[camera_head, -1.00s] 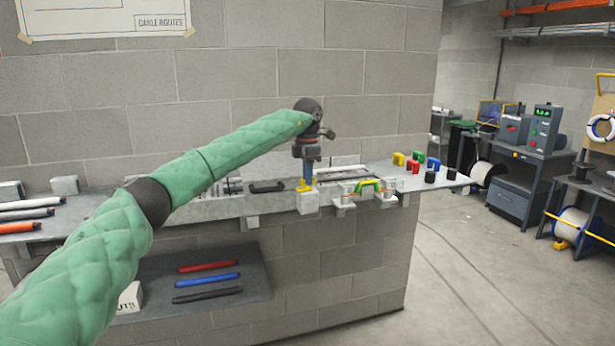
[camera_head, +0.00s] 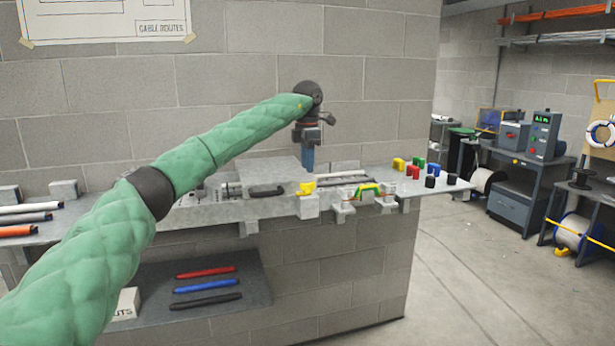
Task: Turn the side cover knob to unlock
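The yellow knob (camera_head: 306,188) sits on a light grey block (camera_head: 308,205) at the front edge of the bench. My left gripper (camera_head: 308,168) points down with its blue fingers just above the knob, and a small gap seems to show between them. Whether the fingers are open or shut is too small to tell. A flat grey panel (camera_head: 268,171) stands up behind and left of the knob, near a black handle (camera_head: 266,192). I cannot tell whether this panel is the side cover. My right gripper is not in view.
A green and yellow part (camera_head: 367,188) on grey blocks lies right of the knob. Several coloured blocks and black cylinders stand on the bench's right end. Red, blue and black rods lie on the shelf below.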

